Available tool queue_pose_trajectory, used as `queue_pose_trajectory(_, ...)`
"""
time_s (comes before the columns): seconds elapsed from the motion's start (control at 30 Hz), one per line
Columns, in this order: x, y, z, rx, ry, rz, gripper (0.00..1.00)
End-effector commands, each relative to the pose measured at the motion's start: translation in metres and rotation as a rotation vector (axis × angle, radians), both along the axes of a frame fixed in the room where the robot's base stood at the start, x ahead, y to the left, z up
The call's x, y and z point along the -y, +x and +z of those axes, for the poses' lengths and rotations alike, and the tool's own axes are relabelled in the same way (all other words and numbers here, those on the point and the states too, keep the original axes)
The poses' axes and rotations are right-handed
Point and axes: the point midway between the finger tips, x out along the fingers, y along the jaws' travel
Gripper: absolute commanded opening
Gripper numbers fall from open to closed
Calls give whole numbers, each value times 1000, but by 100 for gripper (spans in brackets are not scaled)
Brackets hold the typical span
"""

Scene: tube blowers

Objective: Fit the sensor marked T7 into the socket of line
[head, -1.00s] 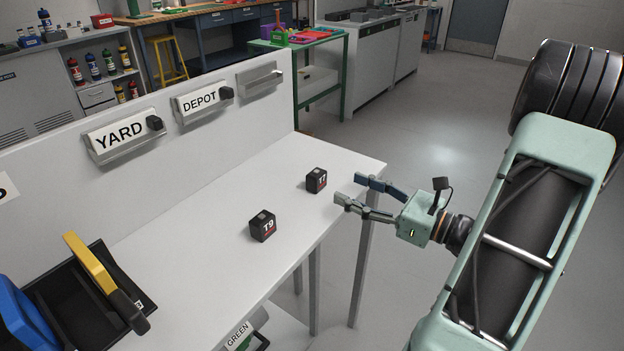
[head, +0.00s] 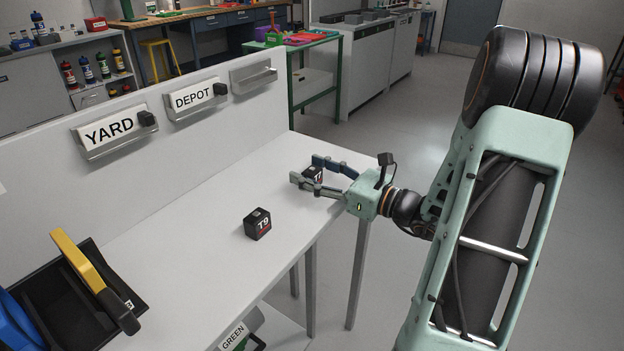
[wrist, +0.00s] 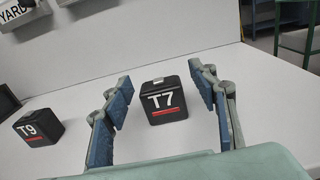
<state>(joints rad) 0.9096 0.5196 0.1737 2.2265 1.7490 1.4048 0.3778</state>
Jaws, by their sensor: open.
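The sensor marked T7 (wrist: 165,100) is a small black cube with a white label and a red stripe. In the wrist view it stands on the white bench between my open fingers, with a gap on each side. In the head view T7 (head: 312,174) is partly hidden by my gripper (head: 305,170), which reaches over the bench's right end. The gripper (wrist: 160,88) is open and holds nothing. A like black cube marked T9 (head: 257,224) stands nearer on the bench. Line plates YARD (head: 108,131) and DEPOT (head: 194,96) each have a black block at their right end.
The white bench (head: 180,225) is clear between the cubes and the back panel. A third, unlabelled holder (head: 253,77) is on the panel. A black tray (head: 125,290) with a yellow-handled tool (head: 78,258) lies at lower left. A GREEN plate (head: 233,338) is below the front edge.

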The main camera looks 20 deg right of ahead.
Motion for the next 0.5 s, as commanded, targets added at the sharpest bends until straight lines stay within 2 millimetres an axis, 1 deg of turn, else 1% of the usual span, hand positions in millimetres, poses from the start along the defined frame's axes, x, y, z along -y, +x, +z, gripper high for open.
queue_pose_trajectory(0.07, 0, 0, 0, 0, 0, 0, 52)
queue_pose_trajectory(0.4, 0, 0, 0, 0, 0, 0, 15)
queue_pose_trajectory(0.47, 0, 0, 0, 0, 0, 0, 8)
queue_pose_trajectory(0.5, 0, 0, 0, 1, -1, 0, 8)
